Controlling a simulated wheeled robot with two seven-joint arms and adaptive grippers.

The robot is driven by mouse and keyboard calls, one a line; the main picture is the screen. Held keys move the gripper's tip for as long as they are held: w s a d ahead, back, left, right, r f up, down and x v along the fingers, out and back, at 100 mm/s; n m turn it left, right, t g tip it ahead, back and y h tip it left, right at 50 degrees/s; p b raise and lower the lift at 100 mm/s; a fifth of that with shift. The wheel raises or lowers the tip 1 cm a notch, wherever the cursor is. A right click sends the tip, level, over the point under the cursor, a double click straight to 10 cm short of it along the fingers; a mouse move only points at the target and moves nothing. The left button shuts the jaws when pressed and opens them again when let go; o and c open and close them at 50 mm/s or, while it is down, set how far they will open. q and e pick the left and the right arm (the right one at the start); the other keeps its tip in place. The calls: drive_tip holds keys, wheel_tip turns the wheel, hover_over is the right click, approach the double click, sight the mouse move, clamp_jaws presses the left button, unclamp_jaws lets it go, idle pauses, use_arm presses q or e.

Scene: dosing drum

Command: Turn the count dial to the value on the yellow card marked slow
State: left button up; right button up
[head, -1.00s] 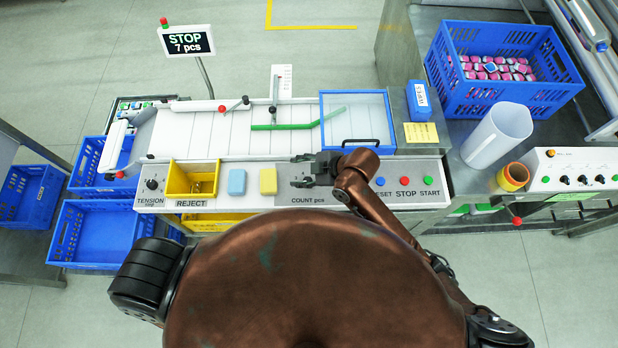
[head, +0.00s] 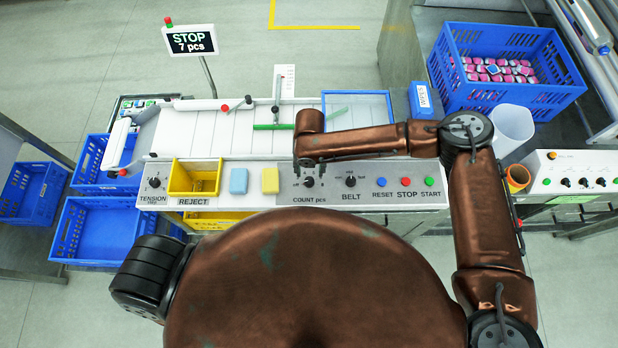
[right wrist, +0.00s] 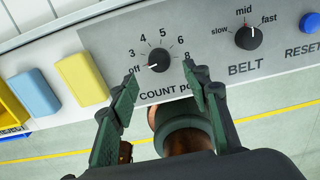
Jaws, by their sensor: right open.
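The count dial (head: 308,182) is a black knob on the grey panel. In the right wrist view the count dial (right wrist: 158,62) has off, 3, 4, 5, 6 and 8 around it, and its pointer is at off. My right gripper (right wrist: 162,78) is open and empty, its fingertips either side of the dial's near edge; contact is not visible. In the head view the right gripper (head: 305,161) is small and partly hidden by its arm. The yellow card is hidden behind my right arm. My left gripper is out of view.
The belt dial (head: 351,182) and the reset, stop and start buttons (head: 406,182) are right of the count dial. Blue and yellow blocks (right wrist: 80,82) are left of it. A screen (head: 190,41) reads STOP 7 pcs. A blue crate (head: 505,70) stands back right.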

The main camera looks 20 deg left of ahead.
sight(309, 180)
wheel_tip(309, 180, down, 7)
idle(0.4)
drive_tip(key=shift+c, duration=0.2)
drive_tip(key=c, duration=1.1)
